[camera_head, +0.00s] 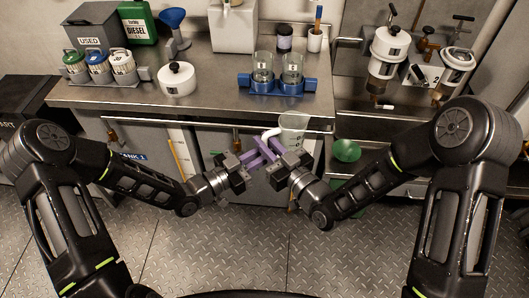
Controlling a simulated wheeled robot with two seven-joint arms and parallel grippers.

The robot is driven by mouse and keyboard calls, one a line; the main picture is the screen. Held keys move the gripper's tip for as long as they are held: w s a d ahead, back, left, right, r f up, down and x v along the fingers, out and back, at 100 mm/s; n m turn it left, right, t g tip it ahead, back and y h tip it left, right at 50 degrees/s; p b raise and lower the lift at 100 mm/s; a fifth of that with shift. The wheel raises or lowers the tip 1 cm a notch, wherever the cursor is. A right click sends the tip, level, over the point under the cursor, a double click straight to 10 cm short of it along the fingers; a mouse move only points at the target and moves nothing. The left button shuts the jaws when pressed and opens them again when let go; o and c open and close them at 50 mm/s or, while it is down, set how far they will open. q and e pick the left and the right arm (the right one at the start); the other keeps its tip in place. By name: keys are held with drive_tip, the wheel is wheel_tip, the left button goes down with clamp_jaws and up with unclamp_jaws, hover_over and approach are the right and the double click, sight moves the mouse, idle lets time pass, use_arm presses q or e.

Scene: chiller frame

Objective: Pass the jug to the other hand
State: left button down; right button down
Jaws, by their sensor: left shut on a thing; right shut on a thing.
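A clear jug (293,127) with a handle on its left is held upright in front of the counter's front edge, above the floor. My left gripper (262,150) comes in from the left with its purple fingers at the jug's handle side and is shut on the jug. My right gripper (275,147) comes in from the right, its purple fingers close beside the left ones, and is shut on the jug too. The fingers overlap in the picture, so the exact contact points are hidden. The jug's lower part is partly hidden by my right gripper.
The steel counter (215,98) holds a blue rack (277,87) with two glass beakers, a white lidded pot (177,79) and a rack of jars (101,72). A rail (180,122) runs along its front. A green funnel (346,150) is right of the jug.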

drive_tip(key=c, duration=1.3)
unclamp_jaws()
